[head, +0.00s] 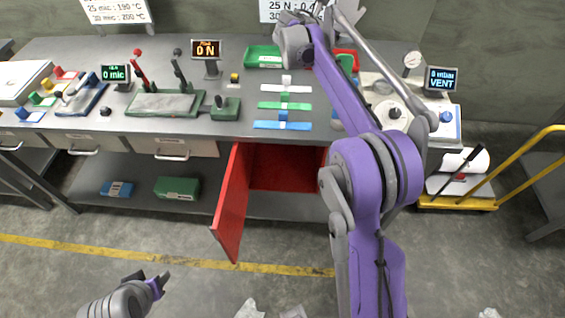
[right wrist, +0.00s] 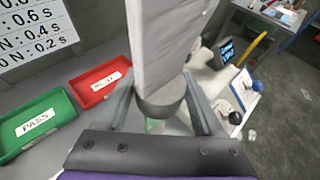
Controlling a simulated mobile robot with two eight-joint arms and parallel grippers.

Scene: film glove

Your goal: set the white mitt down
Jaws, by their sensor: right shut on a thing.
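The white mitt (right wrist: 165,40) fills the top middle of the right wrist view as a tall pale shape with a grey band at its lower end. My right gripper (right wrist: 162,100) is shut on it near that band. In the head view my right gripper (head: 318,14) is at the top, over the back of the bench, and the mitt is hard to make out there. Whether the mitt touches anything below is hidden. My left gripper (head: 150,281) is low at the left of the head view, empty, with its fingers apart, away from the bench.
A green PASS tray (right wrist: 36,125) and a red tray (right wrist: 98,84) lie left of the mitt in the wrist view. The bench (head: 335,118) holds displays, coloured strips and lever fixtures. A red cabinet door (head: 231,205) stands open below. A yellow trolley (head: 455,202) stands right.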

